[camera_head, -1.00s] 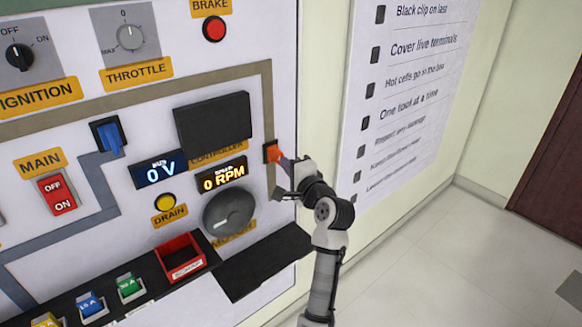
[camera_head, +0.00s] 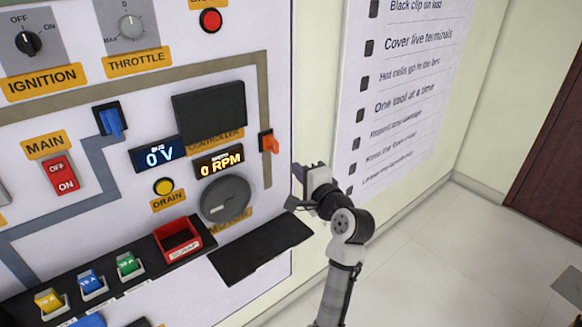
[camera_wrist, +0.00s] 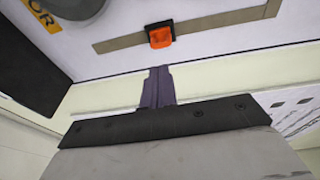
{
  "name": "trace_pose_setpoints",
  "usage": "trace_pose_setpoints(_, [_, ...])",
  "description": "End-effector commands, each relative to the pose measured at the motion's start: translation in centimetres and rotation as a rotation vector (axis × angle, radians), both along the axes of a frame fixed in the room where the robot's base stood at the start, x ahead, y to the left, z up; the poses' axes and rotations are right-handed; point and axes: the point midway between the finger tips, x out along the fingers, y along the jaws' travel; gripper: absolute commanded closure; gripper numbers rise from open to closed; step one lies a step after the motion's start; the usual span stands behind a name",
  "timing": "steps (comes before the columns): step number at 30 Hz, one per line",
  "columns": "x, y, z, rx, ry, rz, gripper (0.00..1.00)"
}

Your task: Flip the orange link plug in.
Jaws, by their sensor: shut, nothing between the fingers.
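The orange link plug (camera_head: 269,143) sits in a small black socket on the panel's right part, on the tan-brown line. Its orange part leans down and outward from the socket. The wrist view shows it too (camera_wrist: 160,38), orange face toward me, black socket beside it. My gripper (camera_head: 296,183) stands right of and below the plug, clear of it. In the wrist view, its dark fingers (camera_wrist: 158,85) are together, with nothing between them and a gap to the plug.
The panel also holds a blue link plug (camera_head: 111,122), a black controller box (camera_head: 209,113), a round grey motor (camera_head: 226,200), a red bin (camera_head: 178,240) and a black ledge (camera_head: 262,249). Open floor lies at the right.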

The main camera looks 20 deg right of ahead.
Motion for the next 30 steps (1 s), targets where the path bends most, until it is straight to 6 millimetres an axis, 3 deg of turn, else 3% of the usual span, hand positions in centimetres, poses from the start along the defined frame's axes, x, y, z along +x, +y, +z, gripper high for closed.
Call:
trace_pose_setpoints(4, [-2.6,-0.5,-0.1,-0.001,-0.001,-0.003,1.00])
trace_pose_setpoints(10, [-4.1,-0.7,0.2,-0.001,0.000,-0.001,1.00])
trace_pose_setpoints(26, [-4.2,-0.7,0.2,0.000,0.000,0.000,1.00])
trace_pose_setpoints(28, [-3.8,0.2,0.6,-0.019,-0.013,0.008,1.00])
trace_pose_setpoints(30, [-2.7,2.2,1.5,-0.067,-0.048,0.023,1.00])
